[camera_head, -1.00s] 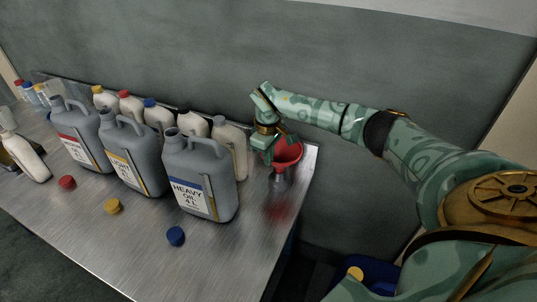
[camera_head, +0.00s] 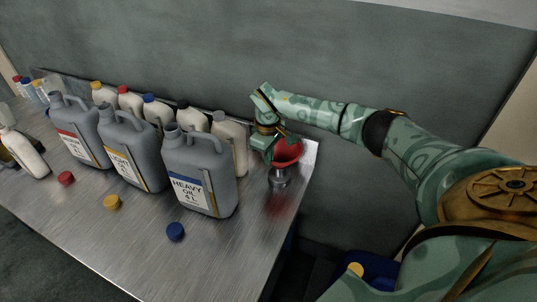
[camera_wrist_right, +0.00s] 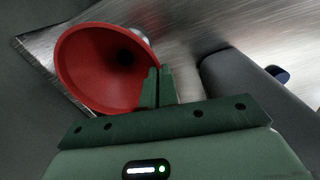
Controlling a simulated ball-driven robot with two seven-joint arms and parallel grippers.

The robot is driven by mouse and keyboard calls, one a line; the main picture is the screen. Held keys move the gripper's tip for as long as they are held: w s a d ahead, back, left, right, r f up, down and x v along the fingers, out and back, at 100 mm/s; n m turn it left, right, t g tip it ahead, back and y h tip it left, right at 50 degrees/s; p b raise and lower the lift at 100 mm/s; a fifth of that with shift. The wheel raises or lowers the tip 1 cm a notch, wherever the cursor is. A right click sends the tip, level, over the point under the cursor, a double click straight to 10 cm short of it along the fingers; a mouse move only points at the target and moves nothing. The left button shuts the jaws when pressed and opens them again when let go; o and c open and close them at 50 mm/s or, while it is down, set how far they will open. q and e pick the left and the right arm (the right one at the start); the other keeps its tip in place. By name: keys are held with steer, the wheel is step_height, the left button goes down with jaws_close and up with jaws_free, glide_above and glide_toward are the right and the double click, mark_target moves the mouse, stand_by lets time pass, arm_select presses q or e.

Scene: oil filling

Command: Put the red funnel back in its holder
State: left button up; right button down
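The red funnel (camera_head: 289,152) is at the right end of the metal table, its wide mouth open toward the right wrist camera (camera_wrist_right: 95,70). A small silver metal holder (camera_head: 279,177) stands directly below it. The funnel's lower end is at the holder's top in the head view; I cannot tell how deep it sits. My right gripper (camera_head: 275,147) is at the funnel's left side. In the right wrist view its fingers (camera_wrist_right: 158,86) are close together on the funnel's rim. My left gripper is not in view.
A grey heavy oil jug (camera_head: 200,170) with a blue label stands left of the holder, with more jugs beyond it. White bottles (camera_head: 230,140) line the back. Red, yellow and blue caps (camera_head: 175,231) lie in front. The wall is close behind.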

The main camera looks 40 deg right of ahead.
steer(key=c, duration=1.6)
jaws_free()
steer(key=shift+r, duration=0.1)
step_height(320, 180, up, 16)
steer(key=p, duration=0.2)
steer(key=shift+a+p, duration=0.25)
steer(key=shift+p, duration=0.1)
steer(key=shift+s, duration=0.1)
